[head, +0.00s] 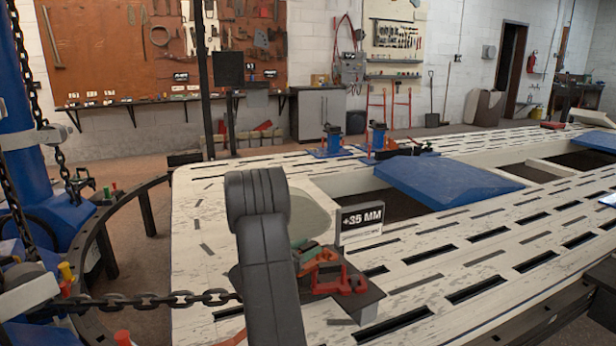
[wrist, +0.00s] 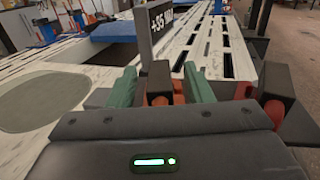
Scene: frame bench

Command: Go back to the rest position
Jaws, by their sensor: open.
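My gripper (wrist: 162,84) is open, its two green fingers standing apart at the middle of the wrist view with nothing visibly held between them. In the head view, my dark grey arm comes down at the front centre and hides part of the gripper (head: 306,250). The gripper is low over the pale frame bench (head: 210,215), close to a dark plate (head: 372,297) with red clamp-like parts (head: 345,281). Whether the fingers touch these parts, I cannot tell.
A "+35 MM" sign (head: 360,217) stands upright just beyond the gripper. Blue panels (head: 440,182) and blue stands (head: 333,140) are farther back. A chain (head: 150,299) hangs across the front left, beside a blue column (head: 20,120). The bench has slots and openings.

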